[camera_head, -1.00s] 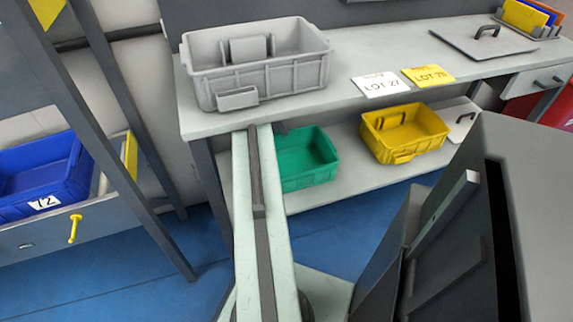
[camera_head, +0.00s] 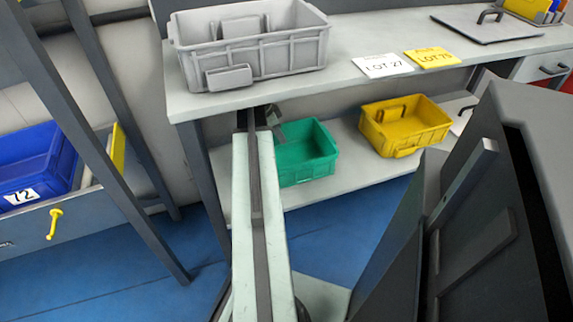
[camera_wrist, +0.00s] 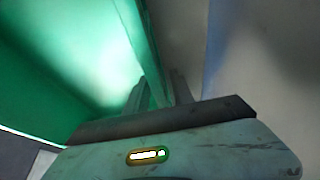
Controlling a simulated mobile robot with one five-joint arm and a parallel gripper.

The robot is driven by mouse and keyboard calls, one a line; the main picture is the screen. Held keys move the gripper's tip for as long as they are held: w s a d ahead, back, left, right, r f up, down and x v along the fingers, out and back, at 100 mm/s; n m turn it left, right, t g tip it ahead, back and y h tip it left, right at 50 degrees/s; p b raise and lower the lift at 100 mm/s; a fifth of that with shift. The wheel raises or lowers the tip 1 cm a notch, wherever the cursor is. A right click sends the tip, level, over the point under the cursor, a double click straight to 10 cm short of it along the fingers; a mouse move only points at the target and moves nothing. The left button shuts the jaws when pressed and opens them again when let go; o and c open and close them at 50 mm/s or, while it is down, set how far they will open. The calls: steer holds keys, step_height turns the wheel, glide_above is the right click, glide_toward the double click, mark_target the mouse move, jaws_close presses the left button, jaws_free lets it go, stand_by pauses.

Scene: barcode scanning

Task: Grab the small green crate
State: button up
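The small green crate (camera_head: 308,163) sits on the lower shelf under the worktop, left of the yellow crate, its open top facing up. My gripper (camera_head: 276,116) is at its back left rim, partly hidden by my arm and the worktop edge. In the wrist view, the green crate wall (camera_wrist: 148,45) runs between the two fingers of my gripper (camera_wrist: 158,92), one inside the crate and one outside. The fingers are close to the wall; whether they press on it cannot be told.
A grey crate (camera_head: 250,60) stands on the worktop (camera_head: 345,90) above. The yellow crate (camera_head: 405,125) is on the same lower shelf (camera_head: 350,160), with bare shelf between. A blue crate (camera_head: 35,165) is at the left. A dark table leg (camera_head: 212,185) stands left of my arm.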

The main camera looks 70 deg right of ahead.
steer(key=shift+r, duration=0.1)
jaws_close()
stand_by(1.3)
